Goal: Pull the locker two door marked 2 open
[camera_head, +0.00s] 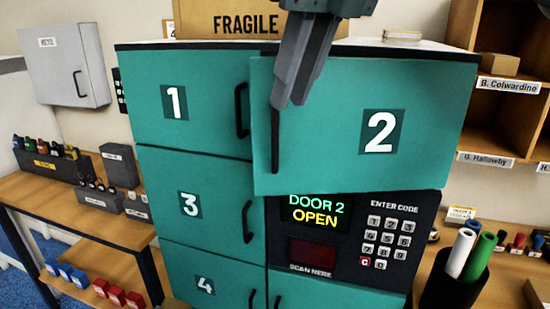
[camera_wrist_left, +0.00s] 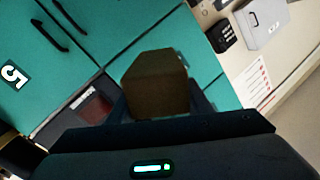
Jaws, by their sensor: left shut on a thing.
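The teal door marked 2 (camera_head: 420,110) stands ajar in the head view, its left edge swung out in front of the cabinet. Its dark upright handle (camera_head: 275,150) is near that left edge. My right gripper (camera_head: 288,103) comes down from the top, its grey fingers close together at the upper part of the handle; whether they are shut on it I cannot tell. In the left wrist view, my left gripper (camera_wrist_left: 162,112) is shut on a brown carton (camera_wrist_left: 160,83). The left gripper is out of the head view.
The locker screen (camera_head: 315,210) reads "DOOR 2 OPEN", beside a keypad (camera_head: 388,243). Doors 1 (camera_head: 150,85), 3 (camera_head: 165,220) and 4 (camera_head: 185,265) look closed. A FRAGILE carton (camera_head: 225,22) sits on the cabinet top. A dark cup with rolled tubes (camera_head: 455,290) stands at lower right.

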